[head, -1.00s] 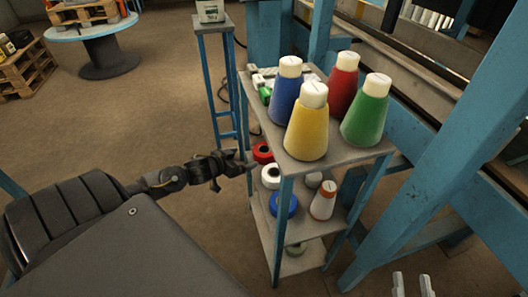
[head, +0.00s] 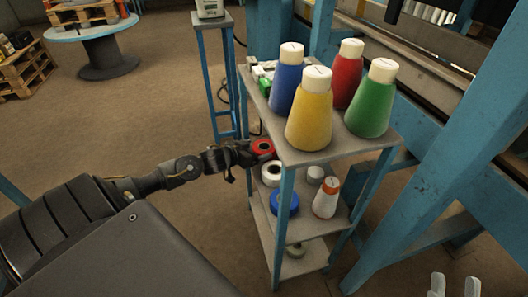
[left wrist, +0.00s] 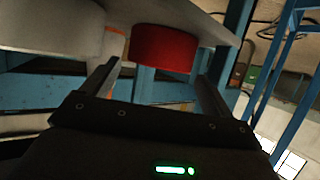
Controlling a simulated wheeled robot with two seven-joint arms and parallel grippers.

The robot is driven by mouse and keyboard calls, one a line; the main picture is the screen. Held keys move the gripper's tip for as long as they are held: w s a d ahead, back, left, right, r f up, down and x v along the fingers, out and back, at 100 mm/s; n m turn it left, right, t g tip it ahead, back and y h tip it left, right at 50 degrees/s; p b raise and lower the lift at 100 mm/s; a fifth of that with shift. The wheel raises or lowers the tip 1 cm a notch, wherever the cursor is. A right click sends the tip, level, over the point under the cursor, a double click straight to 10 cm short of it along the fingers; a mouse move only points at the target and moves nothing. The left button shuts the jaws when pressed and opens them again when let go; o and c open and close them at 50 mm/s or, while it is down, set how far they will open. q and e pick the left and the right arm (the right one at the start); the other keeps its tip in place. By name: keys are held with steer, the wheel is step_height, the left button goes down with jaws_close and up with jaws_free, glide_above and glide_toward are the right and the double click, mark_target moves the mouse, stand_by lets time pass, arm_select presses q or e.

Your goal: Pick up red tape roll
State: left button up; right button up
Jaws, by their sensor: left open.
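The red tape roll (head: 262,147) lies on the middle shelf of the blue-legged rack, at its left front edge. In the left wrist view the red roll (left wrist: 163,48) appears between the lines of the two fingers, near their tips. My left gripper (head: 244,155) is open and right at the roll's left side. It also shows in the left wrist view (left wrist: 160,75), with a finger on each side and nothing gripped. Whether a finger touches the roll I cannot tell. My right gripper (head: 455,286) shows only as two pale, separated fingertips at the bottom right.
A white roll (head: 271,174) sits close by the red one on the shelf. A blue roll (head: 284,203) and an orange-white cone (head: 326,198) are nearby. Several thread cones, including a yellow one (head: 309,115), stand on the top shelf (head: 350,143) above. Rack posts stand close.

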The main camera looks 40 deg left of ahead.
mark_target(268, 146)
arm_select(q)
steer(key=b+x, duration=0.1)
steer(key=x, duration=0.3)
steer(key=shift+f, duration=0.1)
steer(key=shift+w+d+f+b, duration=0.15)
steer(key=shift+w+b, duration=0.15)
steer(key=shift+w, duration=0.2)
arm_select(e)
steer(key=d+t, duration=0.1)
steer(key=s+r+t, duration=0.1)
steer(key=d+r+t, duration=0.1)
steer(key=shift+s+d+m+t, duration=0.15)
steer(key=shift+d+m+t, duration=0.15)
steer(key=shift+m, duration=0.1)
arm_select(q)
steer(key=shift+c, duration=0.4)
steer(key=c, duration=0.6)
